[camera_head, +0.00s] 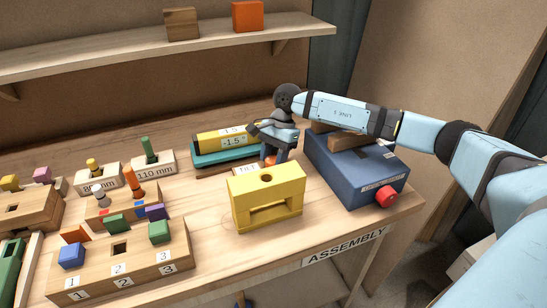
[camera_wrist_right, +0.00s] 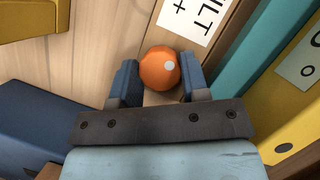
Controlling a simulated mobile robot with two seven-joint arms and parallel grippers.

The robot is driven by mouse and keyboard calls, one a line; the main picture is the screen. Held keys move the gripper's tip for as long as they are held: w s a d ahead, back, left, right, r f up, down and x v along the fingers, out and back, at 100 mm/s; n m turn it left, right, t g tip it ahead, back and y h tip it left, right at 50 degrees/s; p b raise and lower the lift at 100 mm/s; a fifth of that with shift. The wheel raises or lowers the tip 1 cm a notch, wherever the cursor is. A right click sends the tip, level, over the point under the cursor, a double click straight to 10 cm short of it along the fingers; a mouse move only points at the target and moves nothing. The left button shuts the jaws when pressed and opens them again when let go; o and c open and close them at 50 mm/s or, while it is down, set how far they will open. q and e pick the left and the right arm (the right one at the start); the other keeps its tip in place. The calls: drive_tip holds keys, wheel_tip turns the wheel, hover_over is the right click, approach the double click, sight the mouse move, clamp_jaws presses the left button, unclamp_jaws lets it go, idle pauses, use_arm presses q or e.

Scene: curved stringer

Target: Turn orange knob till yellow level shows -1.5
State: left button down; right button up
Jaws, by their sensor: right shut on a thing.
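The orange knob (camera_wrist_right: 160,68) has a white dot on its right side and sits between the two blue fingers of my right gripper (camera_wrist_right: 158,82), which is shut on it. In the head view the gripper (camera_head: 273,155) reaches down to the knob, and only a bit of orange shows. The yellow level (camera_head: 220,138) lies on a teal base (camera_head: 205,159) left of the gripper. Its white label reads 1.5 and -1.5; I cannot tell where its indicator stands. In the wrist view the level (camera_wrist_right: 290,130) is at the right. My left gripper is not in view.
A TILT label (camera_head: 247,169) lies by the knob. A yellow block (camera_head: 267,206) with a hole stands just in front. A blue box (camera_head: 350,170) with a red knob (camera_head: 387,196) is on the right. Wooden peg blocks (camera_head: 120,270) fill the left of the bench.

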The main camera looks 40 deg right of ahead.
drive_tip(key=o, duration=0.6)
drive_tip(key=shift+o, duration=0.2)
drive_tip(key=shift+r, duration=0.1)
drive_tip(key=v, duration=1.3)
drive_tip(key=shift+d+r, duration=0.2)
drive_tip(key=shift+r, duration=0.15)
